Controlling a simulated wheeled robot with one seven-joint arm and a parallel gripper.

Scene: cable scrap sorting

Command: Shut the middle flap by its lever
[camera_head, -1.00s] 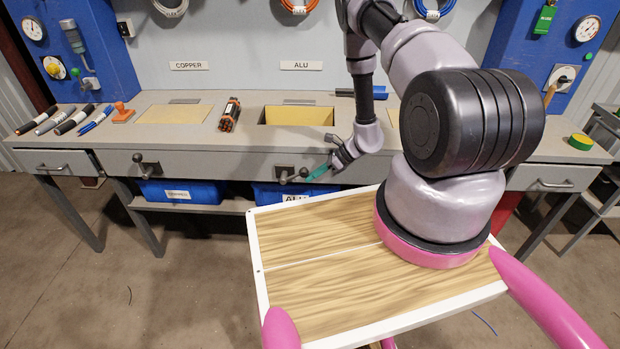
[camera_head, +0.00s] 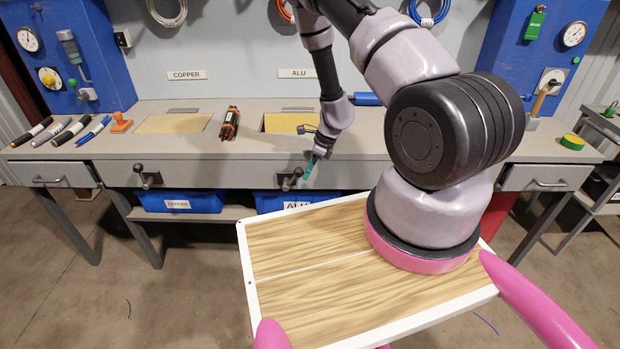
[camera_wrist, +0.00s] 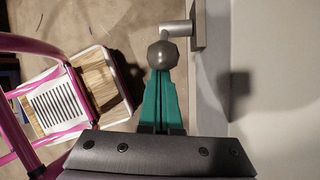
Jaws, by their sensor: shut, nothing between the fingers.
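The middle flap opening (camera_head: 283,122), under the ALU label, shows a deeper yellow than the tan COPPER panel. My arm hides its right part. Its lever (camera_head: 286,184) sits on the bench front below, with a dark round knob. My gripper (camera_head: 309,168) has teal fingers, shut and empty, pointing down just right of the lever. In the wrist view, the shut fingertips (camera_wrist: 162,82) reach the lever's round knob (camera_wrist: 163,54), overlapping its near edge. I cannot tell whether they touch. A short stem (camera_wrist: 178,28) joins the knob to the bench front.
The COPPER lever (camera_head: 147,176) is on the left. An orange-black bundle (camera_head: 230,124) lies between the COPPER panel (camera_head: 173,123) and the middle opening. Markers and an orange stamp (camera_head: 121,122) lie at far left. Blue bins (camera_head: 180,202) sit below. My wooden-topped base is in front.

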